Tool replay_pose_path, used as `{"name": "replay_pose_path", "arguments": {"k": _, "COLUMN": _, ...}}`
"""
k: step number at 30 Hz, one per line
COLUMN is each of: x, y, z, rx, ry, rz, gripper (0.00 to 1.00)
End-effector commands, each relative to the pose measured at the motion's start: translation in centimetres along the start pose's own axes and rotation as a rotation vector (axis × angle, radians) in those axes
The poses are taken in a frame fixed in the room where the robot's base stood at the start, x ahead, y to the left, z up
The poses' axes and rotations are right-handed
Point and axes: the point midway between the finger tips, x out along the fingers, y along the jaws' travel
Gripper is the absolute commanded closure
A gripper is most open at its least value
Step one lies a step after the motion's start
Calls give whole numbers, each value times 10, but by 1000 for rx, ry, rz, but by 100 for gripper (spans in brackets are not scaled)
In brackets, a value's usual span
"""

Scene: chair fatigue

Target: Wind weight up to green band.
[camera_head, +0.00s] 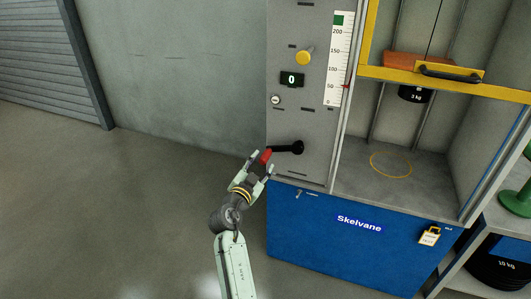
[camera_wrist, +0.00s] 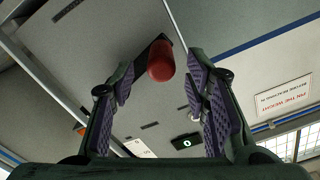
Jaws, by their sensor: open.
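The crank (camera_head: 287,148) on the grey panel has a black arm and a red knob (camera_head: 265,157) pointing left. My gripper (camera_head: 261,165) is open with the red knob at its fingertips. In the wrist view the red knob (camera_wrist: 160,62) lies between the two open fingers, with gaps at both sides.
The panel has a yellow knob (camera_head: 304,58) and a display (camera_head: 292,79) reading 0. A yellow frame with a black handle (camera_head: 449,72) crosses the cabinet front. Open floor lies left.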

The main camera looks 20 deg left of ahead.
Motion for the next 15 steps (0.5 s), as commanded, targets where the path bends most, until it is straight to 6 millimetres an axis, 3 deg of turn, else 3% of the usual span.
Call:
{"name": "replay_pose_path", "arguments": {"k": 6, "x": 36, "y": -1, "z": -2, "rx": 0, "ry": 1, "rz": 0, "gripper": 57}}
{"name": "replay_pose_path", "arguments": {"k": 15, "x": 50, "y": -1, "z": 0, "rx": 0, "ry": 0, "rz": -2, "gripper": 57}}
